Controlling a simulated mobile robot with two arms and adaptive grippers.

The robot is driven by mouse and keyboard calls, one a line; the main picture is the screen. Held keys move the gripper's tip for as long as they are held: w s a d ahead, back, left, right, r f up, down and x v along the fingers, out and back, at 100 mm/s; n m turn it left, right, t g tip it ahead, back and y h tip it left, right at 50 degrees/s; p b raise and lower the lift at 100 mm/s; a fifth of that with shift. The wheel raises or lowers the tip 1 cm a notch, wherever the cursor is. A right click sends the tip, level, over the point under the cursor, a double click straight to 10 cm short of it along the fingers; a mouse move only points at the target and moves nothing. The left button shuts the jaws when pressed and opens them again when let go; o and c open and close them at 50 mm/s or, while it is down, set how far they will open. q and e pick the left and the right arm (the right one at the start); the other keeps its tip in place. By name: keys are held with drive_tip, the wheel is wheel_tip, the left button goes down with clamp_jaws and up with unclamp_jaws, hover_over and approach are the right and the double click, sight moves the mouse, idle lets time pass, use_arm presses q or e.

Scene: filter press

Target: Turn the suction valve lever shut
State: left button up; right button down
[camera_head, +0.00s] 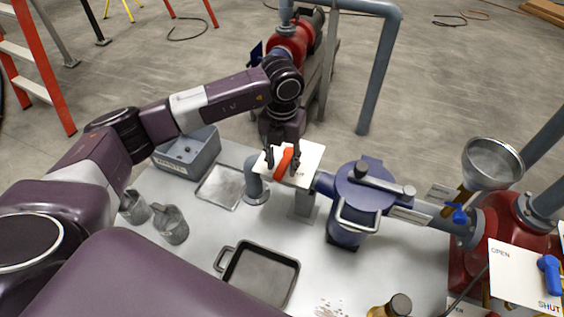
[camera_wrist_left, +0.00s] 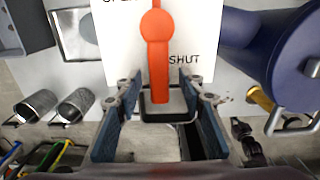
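An orange-red lever (camera_head: 284,166) sits on a white plate (camera_head: 312,157) above the bench. In the left wrist view the lever (camera_wrist_left: 158,50) points straight down the picture. SHUT is printed to its right, and a partly cut-off word, apparently OPEN, is at the upper left of the plate (camera_wrist_left: 112,45). My left gripper (camera_head: 283,154) is at the plate; its fingers (camera_wrist_left: 159,92) are apart, one on each side of the lever's free end, with visible gaps. My right gripper is not in view.
A blue lever (camera_head: 549,275) sits on another OPEN/SHUT plate (camera_head: 510,262) at the right. A blue vessel (camera_head: 349,230) stands right of the orange lever. A black tray (camera_head: 262,275), metal cups (camera_head: 170,225) and a grey box (camera_head: 187,152) stand on the bench.

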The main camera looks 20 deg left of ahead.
sight(282, 167)
use_arm(q)
wheel_tip(282, 167, up, 12)
idle(0.6)
drive_tip(key=shift+s+f, duration=0.1)
idle(0.4)
